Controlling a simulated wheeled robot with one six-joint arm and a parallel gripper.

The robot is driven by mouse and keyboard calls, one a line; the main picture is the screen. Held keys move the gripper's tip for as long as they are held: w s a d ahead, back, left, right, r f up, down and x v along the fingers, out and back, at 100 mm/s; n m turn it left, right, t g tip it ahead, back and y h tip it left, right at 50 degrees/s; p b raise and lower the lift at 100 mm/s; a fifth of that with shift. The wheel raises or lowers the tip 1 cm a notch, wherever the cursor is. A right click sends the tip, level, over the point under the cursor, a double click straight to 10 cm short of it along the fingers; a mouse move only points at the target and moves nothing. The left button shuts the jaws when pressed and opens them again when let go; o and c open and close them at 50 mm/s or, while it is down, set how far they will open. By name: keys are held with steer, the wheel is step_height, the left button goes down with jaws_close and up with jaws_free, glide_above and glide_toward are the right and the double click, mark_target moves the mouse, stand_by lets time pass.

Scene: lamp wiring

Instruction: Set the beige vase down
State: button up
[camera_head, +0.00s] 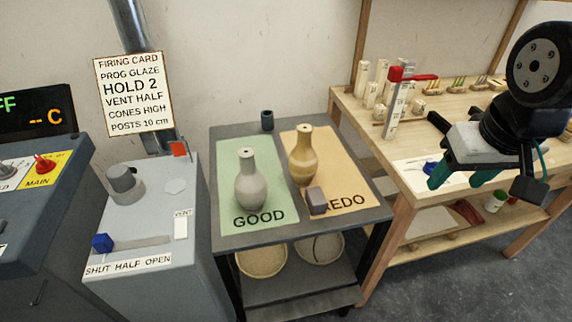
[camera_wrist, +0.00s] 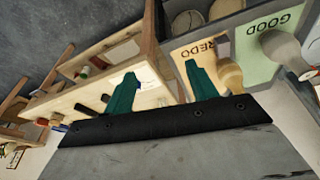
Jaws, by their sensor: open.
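A tan-beige vase (camera_head: 303,158) stands upright on the orange REDO mat (camera_head: 342,181) of the dark cart. A paler grey vase (camera_head: 251,182) stands upright on the green GOOD mat (camera_head: 230,160) to its left. My gripper (camera_head: 463,177) is open and empty, to the right of the cart and over the front of the wooden bench. Its green fingers also show in the wrist view (camera_wrist: 160,74), touching neither vase.
A small grey-purple block (camera_head: 316,200) sits in front of the tan-beige vase on the REDO mat. A dark cup (camera_head: 267,120) stands at the cart's back edge. The wooden bench (camera_head: 350,103) holds cones and a red-topped post. A grey control box (camera_head: 150,215) adjoins the cart's left.

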mark_target(302, 135)
steer(key=w+a+f+n+t+y, duration=0.1)
steer(key=w+a+f+t, duration=0.1)
steer(key=w+a, duration=0.5)
steer(key=w+a+f+n+t+y, duration=0.2)
steer(key=w+a+f, duration=0.1)
steer(key=w+a, duration=0.4)
steer(key=w+a+f+n+t+y, duration=0.1)
steer(key=w+a+f+t+y, duration=0.1)
steer(key=w+a, duration=0.5)
steer(key=shift+w+a+f+n, duration=0.1)
steer(key=shift+w+f+n, duration=0.2)
steer(key=shift+w+f, duration=0.45)
steer(key=shift+x, duration=3.8)
steer(key=shift+s+a, duration=0.1)
jaws_close()
